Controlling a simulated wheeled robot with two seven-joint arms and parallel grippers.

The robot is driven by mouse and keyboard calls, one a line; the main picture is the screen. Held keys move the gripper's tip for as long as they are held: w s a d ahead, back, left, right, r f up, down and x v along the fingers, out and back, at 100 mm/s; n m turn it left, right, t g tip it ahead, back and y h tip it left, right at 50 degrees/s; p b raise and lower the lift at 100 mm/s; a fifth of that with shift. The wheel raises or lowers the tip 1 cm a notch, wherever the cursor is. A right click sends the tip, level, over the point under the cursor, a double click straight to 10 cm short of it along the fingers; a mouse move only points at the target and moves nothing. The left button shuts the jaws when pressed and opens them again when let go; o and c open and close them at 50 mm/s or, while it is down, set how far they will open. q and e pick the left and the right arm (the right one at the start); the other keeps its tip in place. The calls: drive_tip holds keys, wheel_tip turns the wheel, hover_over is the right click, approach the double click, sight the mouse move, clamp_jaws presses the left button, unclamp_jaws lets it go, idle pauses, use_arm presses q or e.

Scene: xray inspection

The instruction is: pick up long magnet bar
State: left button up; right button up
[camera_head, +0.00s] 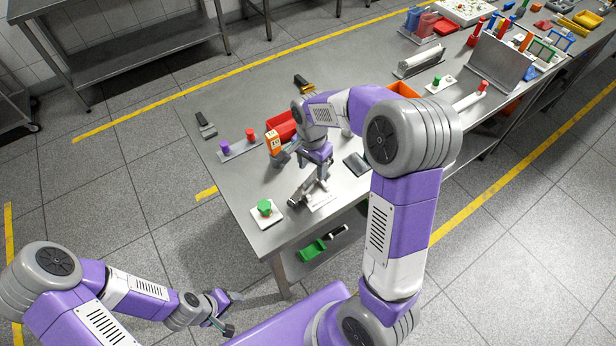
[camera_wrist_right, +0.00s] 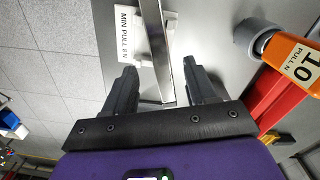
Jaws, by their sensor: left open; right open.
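In the right wrist view the bar (camera_wrist_right: 155,45) runs lengthwise between the dark fingers of my right gripper (camera_wrist_right: 158,80). The fingers are open, one on each side of the bar, with visible gaps. In the head view my right gripper (camera_head: 316,172) is just above the bar and partly hides it. My left gripper (camera_head: 226,312) is open and empty, off the table at lower left.
A green piece on a white plate (camera_head: 268,218) lies at the table's near corner. A dark flat block (camera_head: 356,164) lies right of the gripper.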

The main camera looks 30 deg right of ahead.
sight(311, 179)
drive_tip(key=f, duration=0.2)
drive_tip(key=f+b, duration=0.1)
drive_tip(key=f, duration=0.2)
drive_tip(key=shift+s+a+f, duration=0.2)
drive_tip(key=shift+a+f, duration=0.1)
clamp_jaws()
drive_tip(key=shift+r, duration=0.1)
